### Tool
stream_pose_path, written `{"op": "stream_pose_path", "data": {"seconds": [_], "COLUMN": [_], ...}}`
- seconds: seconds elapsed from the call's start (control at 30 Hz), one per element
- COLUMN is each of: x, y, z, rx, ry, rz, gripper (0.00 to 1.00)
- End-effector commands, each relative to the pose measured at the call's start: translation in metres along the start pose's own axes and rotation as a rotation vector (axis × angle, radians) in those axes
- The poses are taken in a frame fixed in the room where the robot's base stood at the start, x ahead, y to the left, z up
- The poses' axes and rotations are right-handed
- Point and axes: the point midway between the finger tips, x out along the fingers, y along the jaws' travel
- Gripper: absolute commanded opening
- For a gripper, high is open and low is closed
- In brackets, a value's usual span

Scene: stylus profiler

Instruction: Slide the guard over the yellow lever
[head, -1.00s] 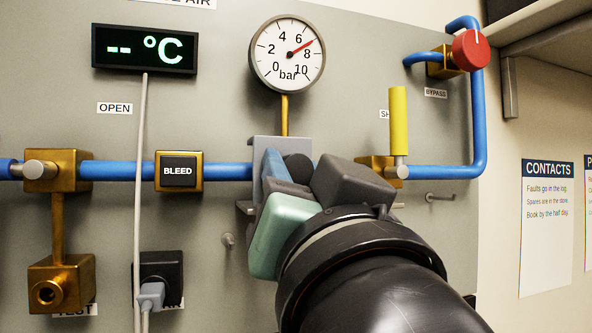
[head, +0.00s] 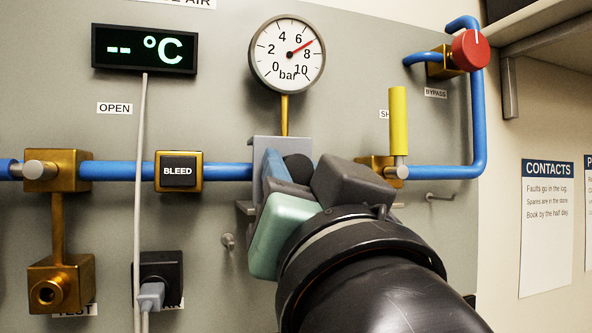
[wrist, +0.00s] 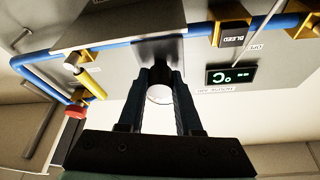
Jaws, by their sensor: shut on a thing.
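The yellow lever (head: 398,122) stands upright on a brass valve at the right end of the blue pipe; it also shows at left in the upside-down wrist view (wrist: 93,82). The guard, a grey plate (head: 282,148), sits on the blue pipe below the gauge, left of the lever and apart from it. My gripper (head: 292,168) is shut on the guard, seemingly by a dark round part between the fingers. The guard's grey plate shows beyond the fingertips in the wrist view (wrist: 160,49). My gripper hides much of the guard's lower part and the pipe right of it.
A gauge (head: 287,54) hangs above the guard on a thin brass stem. The bleed button (head: 179,171) is on the pipe to the left. A red bypass knob (head: 471,50) is at upper right. A grey cable (head: 140,200) hangs at left. Small pegs stick out below the pipe.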

Motion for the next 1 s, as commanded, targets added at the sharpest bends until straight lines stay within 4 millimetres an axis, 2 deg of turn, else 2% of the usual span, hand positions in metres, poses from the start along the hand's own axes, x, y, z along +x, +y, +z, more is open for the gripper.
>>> {"op": "stream_pose_path", "data": {"seconds": [0.27, 0.37, 0.6, 0.7, 1.0], "x": [0.001, 0.003, 0.008, 0.01, 0.01], "y": [0.005, 0.024, 0.082, 0.095, 0.102], "z": [-0.001, -0.006, -0.021, -0.025, -0.027], "rx": [0.0, -0.001, 0.0, -0.001, -0.001], "ry": [0.0, 0.001, 0.003, 0.004, 0.005], "rz": [0.001, 0.006, 0.006, 0.003, 0.002], "gripper": [0.0, 0.0, 0.0, 0.0, 0.0]}}
